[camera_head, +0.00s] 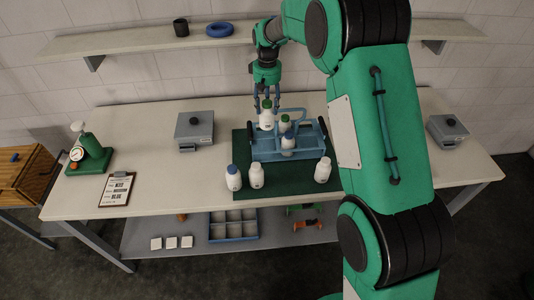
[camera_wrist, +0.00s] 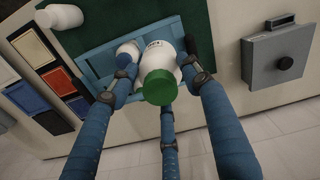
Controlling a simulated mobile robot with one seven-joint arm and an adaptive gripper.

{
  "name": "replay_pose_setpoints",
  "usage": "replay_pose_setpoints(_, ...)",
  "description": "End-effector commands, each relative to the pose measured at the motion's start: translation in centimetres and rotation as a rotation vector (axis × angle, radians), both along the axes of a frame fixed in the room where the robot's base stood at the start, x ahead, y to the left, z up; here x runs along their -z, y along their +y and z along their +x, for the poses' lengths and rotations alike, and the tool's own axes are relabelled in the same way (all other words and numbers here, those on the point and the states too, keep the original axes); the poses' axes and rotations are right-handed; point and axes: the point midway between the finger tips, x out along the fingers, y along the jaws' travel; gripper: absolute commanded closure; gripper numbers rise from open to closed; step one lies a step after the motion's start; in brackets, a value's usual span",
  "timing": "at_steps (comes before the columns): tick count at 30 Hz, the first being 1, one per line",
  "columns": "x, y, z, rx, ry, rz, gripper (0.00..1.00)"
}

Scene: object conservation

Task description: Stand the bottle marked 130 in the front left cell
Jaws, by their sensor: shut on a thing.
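My gripper (camera_head: 267,100) is shut on a white bottle (camera_head: 266,120), held upright at the back left of the blue carrier (camera_head: 262,152). In the wrist view the held bottle (camera_wrist: 160,56) has a green cap and a dark label too small to read. Whether its base touches the carrier floor is hidden. The number 130 is not readable.
A grey lidded box (camera_head: 194,131), clipboard (camera_head: 116,188) and green press with a dial (camera_head: 90,155) stand to the left. Another grey box (camera_head: 447,130) is at right. A divided tray (camera_head: 233,225) lies on the lower shelf.

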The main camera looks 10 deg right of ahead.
Motion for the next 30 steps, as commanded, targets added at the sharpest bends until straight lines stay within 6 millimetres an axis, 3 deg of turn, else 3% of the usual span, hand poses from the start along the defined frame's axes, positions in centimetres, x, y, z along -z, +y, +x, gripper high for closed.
replay_pose_setpoints(8,0.0,0.0,0.0,0.000,-0.001,0.000,0.96)
replay_pose_setpoints(14,1.4,0.0,0.0,0.000,0.000,0.000,0.96)
replay_pose_setpoints(30,11.5,0.0,-0.1,0.000,0.001,0.000,0.96)
